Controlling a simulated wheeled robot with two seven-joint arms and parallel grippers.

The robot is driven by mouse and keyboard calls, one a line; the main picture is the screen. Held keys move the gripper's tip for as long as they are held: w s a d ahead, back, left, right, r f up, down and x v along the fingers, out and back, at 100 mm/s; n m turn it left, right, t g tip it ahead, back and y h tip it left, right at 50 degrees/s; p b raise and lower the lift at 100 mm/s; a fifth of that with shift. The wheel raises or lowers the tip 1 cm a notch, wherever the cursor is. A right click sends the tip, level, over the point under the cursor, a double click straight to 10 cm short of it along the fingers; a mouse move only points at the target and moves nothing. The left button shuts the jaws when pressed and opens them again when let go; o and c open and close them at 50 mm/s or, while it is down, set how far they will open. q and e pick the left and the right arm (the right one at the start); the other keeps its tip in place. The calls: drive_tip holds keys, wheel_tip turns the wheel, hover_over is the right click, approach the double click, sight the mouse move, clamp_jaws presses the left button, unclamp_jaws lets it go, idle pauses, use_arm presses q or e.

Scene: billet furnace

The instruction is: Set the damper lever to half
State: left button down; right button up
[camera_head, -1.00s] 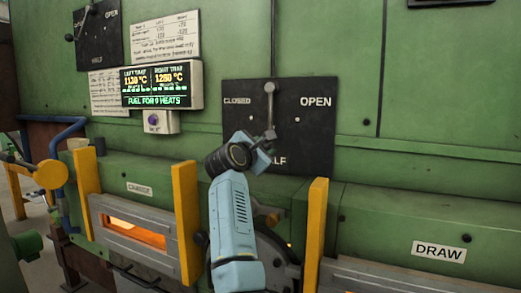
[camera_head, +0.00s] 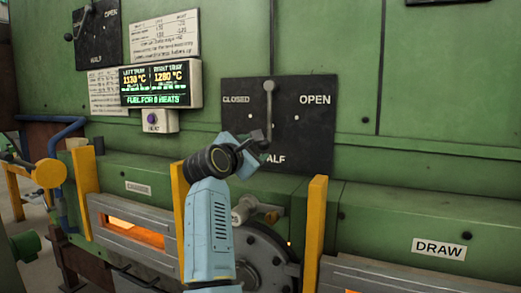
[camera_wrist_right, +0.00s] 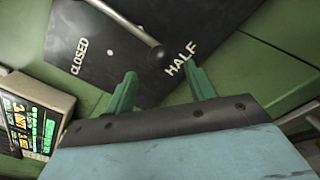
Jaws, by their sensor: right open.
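The lever (camera_head: 268,108) near my gripper is a grey bar on a black plate (camera_head: 315,135) marked CLOSED, OPEN and HALF. Its pivot is at the top of the plate, and it hangs almost straight down toward HALF. My right gripper (camera_head: 258,141) is by the lever's lower end in the head view and partly hides the plate there. In the right wrist view, the gripper (camera_wrist_right: 162,86) is open, with nothing between its green fingers. The lever's dark knob (camera_wrist_right: 157,56) is just beyond the fingertips, beside the word HALF. Contact cannot be told. My left gripper is not in view.
A second lever plate (camera_head: 98,40) is at the upper left, its knob out to the left. A lit display (camera_head: 160,84) and a purple button (camera_head: 152,118) are left of the main plate. Yellow posts (camera_head: 315,230) and a glowing charge opening (camera_head: 135,232) are below.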

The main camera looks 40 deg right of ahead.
drive_tip(key=v, duration=0.7)
drive_tip(key=shift+b, duration=0.45)
